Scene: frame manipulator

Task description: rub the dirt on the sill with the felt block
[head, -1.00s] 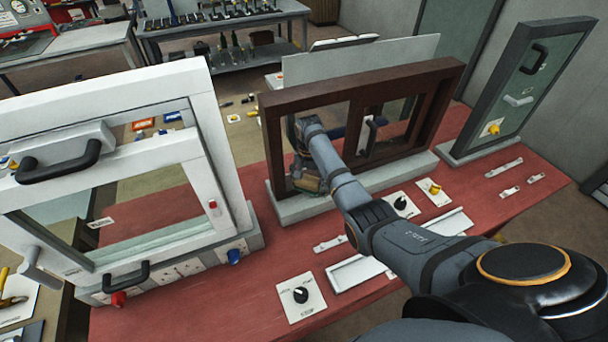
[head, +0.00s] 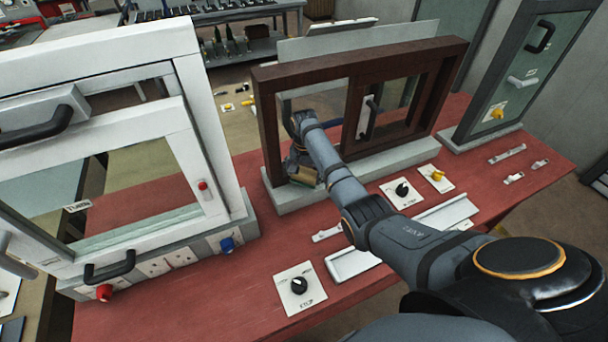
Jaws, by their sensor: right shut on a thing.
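My right gripper (head: 300,164) reaches to the lower left corner of the brown window frame (head: 358,55) and is shut on a tan, olive-coloured block, the felt block (head: 304,176). The block is low at the frame's bottom edge, by the sill (head: 350,172). I cannot tell whether it touches the sill. The gripper's fingers are small, dark and partly hidden by my own wrist. I cannot make out the dirt; the gripper and arm cover part of that corner. My left gripper is not in view.
A white window unit (head: 190,90) with black handles stands at the left. A grey-framed glass panel (head: 510,75) stands at the right. Knob plates (head: 300,290) and a pale tray (head: 352,265) lie on the red tabletop (head: 215,300). My right arm crosses above the table.

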